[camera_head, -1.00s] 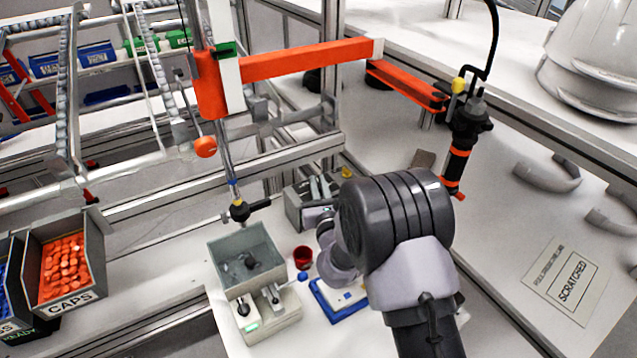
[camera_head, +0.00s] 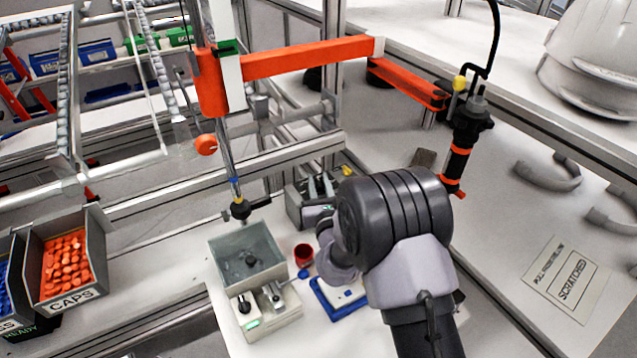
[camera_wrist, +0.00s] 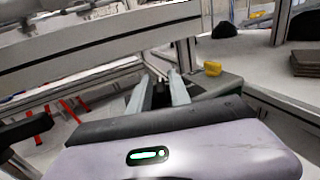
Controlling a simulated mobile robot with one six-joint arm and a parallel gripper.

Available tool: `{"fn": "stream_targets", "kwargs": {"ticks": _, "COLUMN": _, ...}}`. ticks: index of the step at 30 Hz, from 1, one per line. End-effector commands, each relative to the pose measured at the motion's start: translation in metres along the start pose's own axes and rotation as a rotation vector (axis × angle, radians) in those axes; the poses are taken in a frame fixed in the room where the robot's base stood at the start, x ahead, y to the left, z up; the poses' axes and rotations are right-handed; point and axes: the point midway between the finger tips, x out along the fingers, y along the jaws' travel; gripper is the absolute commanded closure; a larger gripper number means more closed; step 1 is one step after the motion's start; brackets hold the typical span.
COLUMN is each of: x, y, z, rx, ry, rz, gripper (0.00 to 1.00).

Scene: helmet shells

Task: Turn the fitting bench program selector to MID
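The fitting bench (camera_head: 215,320) carries a grey control box (camera_head: 292,206) at its back, partly hidden by my arm. A yellow knob (camera_head: 346,171) shows at the box's right end; in the wrist view the yellow knob (camera_wrist: 212,68) stands on the box (camera_wrist: 232,80), right of my fingers. My gripper (camera_head: 319,184) is over the box, and in the wrist view its two pale fingers (camera_wrist: 160,82) stand apart with a gap between them. I cannot make out a selector dial, its MID mark or its setting; my fingers and gripper body cover part of the box.
A clear-walled fixture (camera_head: 247,258), a red cup (camera_head: 303,255) and a blue-edged pad (camera_head: 340,298) lie near my arm. An orange jib (camera_head: 310,58) holds a hanging tool (camera_head: 460,150). A CAPS bin (camera_head: 95,245) is at left. A SCRATCHED sheet (camera_head: 568,278) lies at right.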

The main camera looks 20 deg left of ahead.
Motion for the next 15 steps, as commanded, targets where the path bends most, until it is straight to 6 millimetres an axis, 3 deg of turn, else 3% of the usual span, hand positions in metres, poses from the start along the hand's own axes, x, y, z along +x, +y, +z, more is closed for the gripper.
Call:
{"fn": "stream_targets", "kwargs": {"ticks": 5, "x": -0.011, "y": -0.001, "z": -0.004, "rx": -0.001, "ry": 0.01, "rz": -0.001, "gripper": 0.68}}
{"fn": "stream_targets", "kwargs": {"ticks": 15, "x": -0.089, "y": 0.0, "z": 0.0, "rx": -0.001, "ry": 0.005, "rz": 0.0, "gripper": 0.68}}
